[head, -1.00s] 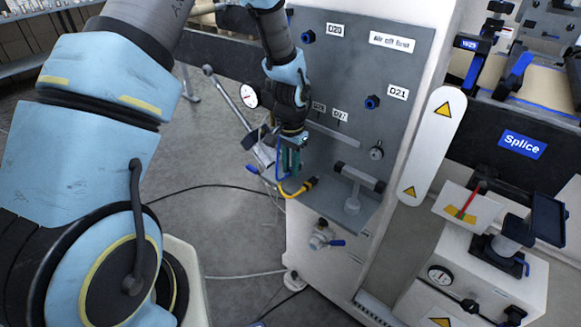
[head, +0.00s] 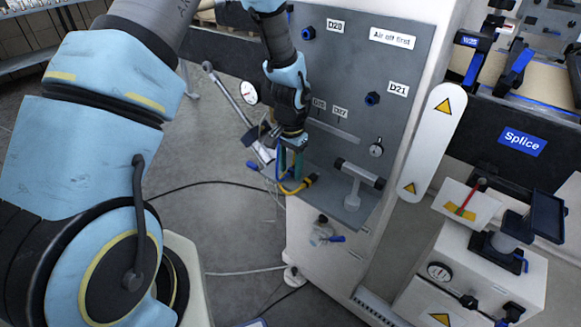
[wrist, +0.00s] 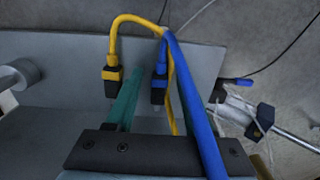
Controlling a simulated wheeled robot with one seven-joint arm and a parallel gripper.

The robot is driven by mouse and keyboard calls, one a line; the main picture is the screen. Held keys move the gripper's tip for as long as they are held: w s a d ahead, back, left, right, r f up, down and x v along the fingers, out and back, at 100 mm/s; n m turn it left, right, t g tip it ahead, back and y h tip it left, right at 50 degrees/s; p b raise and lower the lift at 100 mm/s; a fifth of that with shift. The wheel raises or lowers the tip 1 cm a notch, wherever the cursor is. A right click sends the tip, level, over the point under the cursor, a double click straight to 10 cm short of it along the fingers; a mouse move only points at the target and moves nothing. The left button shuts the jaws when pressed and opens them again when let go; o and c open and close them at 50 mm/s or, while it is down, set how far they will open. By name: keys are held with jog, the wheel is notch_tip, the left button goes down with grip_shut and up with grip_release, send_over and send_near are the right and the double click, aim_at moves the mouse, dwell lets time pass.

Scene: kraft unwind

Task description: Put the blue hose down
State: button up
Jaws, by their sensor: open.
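The blue hose (wrist: 191,95) runs down the right side of the wrist view, in front of my right finger. Its loop and dark-and-blue end connector (wrist: 160,85) hang near my fingertips, over the grey shelf. In the head view the blue hose (head: 280,171) is a thin line beside my fingers. My gripper (head: 290,160) points down above the shelf, its teal fingers apart; they also show in the wrist view (wrist: 150,98). I cannot tell whether the hose touches a finger or the shelf. A yellow hose (wrist: 146,19) with a yellow-and-black connector (wrist: 112,75) loops beside it.
The grey shelf (head: 325,203) juts from a panel (head: 345,75) with labels D20 and D21. A metal lever (head: 232,100) is at the left. Cables cross the floor (head: 215,225).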

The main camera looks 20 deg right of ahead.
aim_at(290, 170)
notch_tip(290, 170, up, 12)
jog(key=b, duration=0.3)
jog(key=s+a+r+n, duration=0.2)
jog(key=a+n, duration=0.3)
jog(key=a, duration=1)
jog(key=s+a+r+n+t, duration=0.1)
jog(key=a+n, duration=0.5)
jog(key=a, duration=0.8)
notch_tip(290, 170, up, 2)
jog(key=shift+s+a+r+t, duration=0.1)
jog(key=shift+s+a+t, duration=0.25)
jog(key=shift+s, duration=0.35)
